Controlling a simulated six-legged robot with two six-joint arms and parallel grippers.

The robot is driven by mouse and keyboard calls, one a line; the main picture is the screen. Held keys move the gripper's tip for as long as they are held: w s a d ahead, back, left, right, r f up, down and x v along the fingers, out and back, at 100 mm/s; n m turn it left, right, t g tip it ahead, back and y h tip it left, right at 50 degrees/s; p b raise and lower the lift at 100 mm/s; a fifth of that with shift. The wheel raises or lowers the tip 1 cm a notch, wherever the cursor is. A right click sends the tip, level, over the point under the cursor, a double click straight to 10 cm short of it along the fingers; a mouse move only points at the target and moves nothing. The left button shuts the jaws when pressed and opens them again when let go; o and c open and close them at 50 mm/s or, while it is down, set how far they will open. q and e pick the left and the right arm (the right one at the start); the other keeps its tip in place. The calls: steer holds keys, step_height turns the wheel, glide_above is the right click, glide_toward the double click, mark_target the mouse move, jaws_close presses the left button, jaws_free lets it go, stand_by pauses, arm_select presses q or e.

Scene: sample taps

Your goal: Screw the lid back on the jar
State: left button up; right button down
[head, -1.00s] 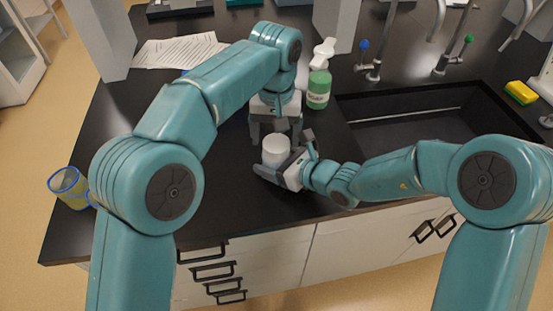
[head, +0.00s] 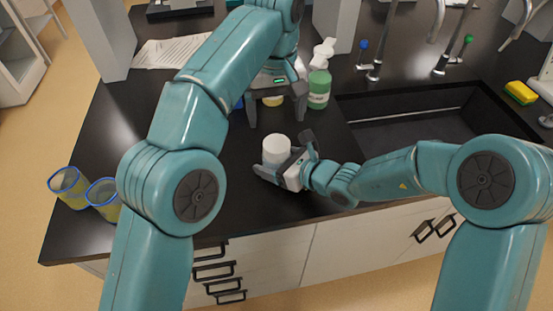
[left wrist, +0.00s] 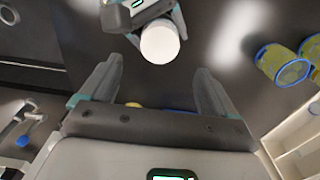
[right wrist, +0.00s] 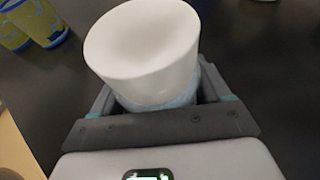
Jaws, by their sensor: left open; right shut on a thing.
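The jar (right wrist: 150,103) is a short cylinder with a pale bluish lower part. A wide white lid (right wrist: 145,45) sits on top of it; how tightly it is seated I cannot tell. My right gripper (head: 282,157) is shut around the jar's lower part and holds it upright over the counter. The white lid also shows in the head view (head: 276,143) and the left wrist view (left wrist: 160,42). My left gripper (head: 276,119) is open and empty, apart from the lid, above and behind it in the head view.
Two blue-rimmed yellowish beakers (head: 68,185) (head: 103,195) stand at the counter's left edge. A green bottle (head: 319,88) stands behind the jar, beside the sink (head: 430,130). A yellow thing (head: 272,101) shows partly behind my left gripper.

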mark_target(277, 143)
arm_select(q)
steer(key=shift+f, duration=0.1)
steer(key=shift+f, duration=4)
steer(key=c, duration=1.1)
steer(key=m, duration=0.3)
steer(key=shift+c, duration=0.2)
steer(key=o, duration=1.2)
steer(key=shift+c, duration=0.2)
steer(key=shift+d, duration=0.1)
steer(key=shift+r, duration=0.1)
